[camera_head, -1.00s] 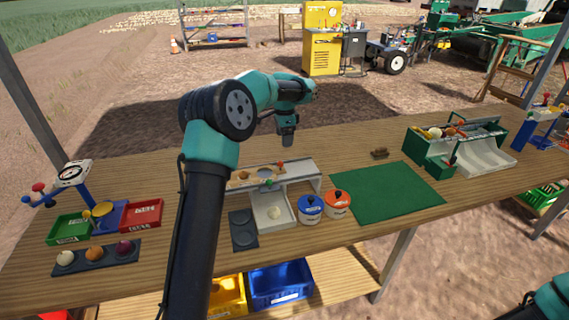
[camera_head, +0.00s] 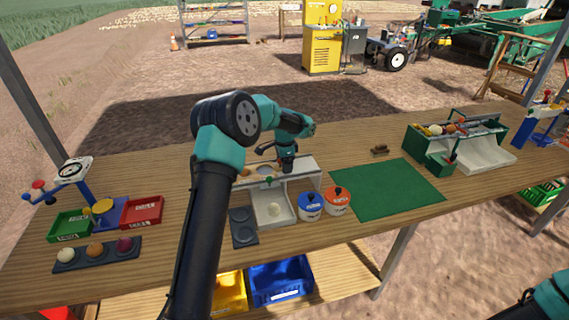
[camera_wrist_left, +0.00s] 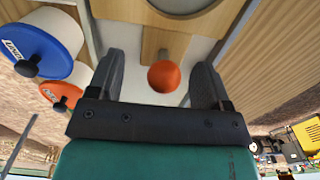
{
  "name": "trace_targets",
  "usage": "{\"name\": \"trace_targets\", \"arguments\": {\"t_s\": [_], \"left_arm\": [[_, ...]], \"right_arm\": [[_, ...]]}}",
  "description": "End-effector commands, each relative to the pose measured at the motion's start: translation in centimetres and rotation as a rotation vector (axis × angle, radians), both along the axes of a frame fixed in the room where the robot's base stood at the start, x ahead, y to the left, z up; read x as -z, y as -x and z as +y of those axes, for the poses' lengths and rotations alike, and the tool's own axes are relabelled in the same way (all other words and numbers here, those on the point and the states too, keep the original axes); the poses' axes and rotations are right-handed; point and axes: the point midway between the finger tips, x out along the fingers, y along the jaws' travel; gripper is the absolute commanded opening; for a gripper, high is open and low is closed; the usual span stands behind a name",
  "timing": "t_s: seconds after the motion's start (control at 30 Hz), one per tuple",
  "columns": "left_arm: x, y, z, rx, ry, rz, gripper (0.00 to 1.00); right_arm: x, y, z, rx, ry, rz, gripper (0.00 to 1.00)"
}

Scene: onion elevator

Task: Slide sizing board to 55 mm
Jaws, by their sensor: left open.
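The sizing stand (camera_head: 315,181) is a pale bench-like frame near the table's middle, with a slotted top holding the wooden sizing board (camera_head: 246,171). My left gripper (camera_head: 288,165) is over the stand's right part, pointing down. In the left wrist view its open fingers (camera_wrist_left: 158,88) are on either side of an orange-red knob (camera_wrist_left: 164,76), with gaps at both sides. A wooden strip (camera_wrist_left: 160,44) lies beyond the knob, below a round ring (camera_wrist_left: 186,6). The gripper hides that knob in the head view. My right gripper is out of view.
A blue-lidded pot (camera_head: 310,210) and an orange-lidded pot (camera_head: 338,204) stand close at the stand's right. A pale tray (camera_head: 289,215) sits beneath its front. A green mat (camera_head: 385,188) lies farther right; its surface is clear.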

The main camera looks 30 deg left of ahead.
Motion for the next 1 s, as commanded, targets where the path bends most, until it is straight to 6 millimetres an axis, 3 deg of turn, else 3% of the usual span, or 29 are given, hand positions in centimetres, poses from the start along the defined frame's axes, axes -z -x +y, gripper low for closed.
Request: {"name": "trace_targets", "arguments": {"t_s": [0.27, 0.87, 1.0], "left_arm": [[0.1, 0.0, 0.01, 0.0, 0.0, 0.0, 0.72], [0.07, 0.0, 0.01, 0.0, 0.0, 0.0, 0.16], [0.07, -0.06, -0.06, 0.0, 0.0, 0.0, 0.14]], "right_arm": [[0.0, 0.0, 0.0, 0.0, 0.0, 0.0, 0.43], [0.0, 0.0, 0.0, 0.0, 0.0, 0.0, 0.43], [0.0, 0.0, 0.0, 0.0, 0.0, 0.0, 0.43]]}}
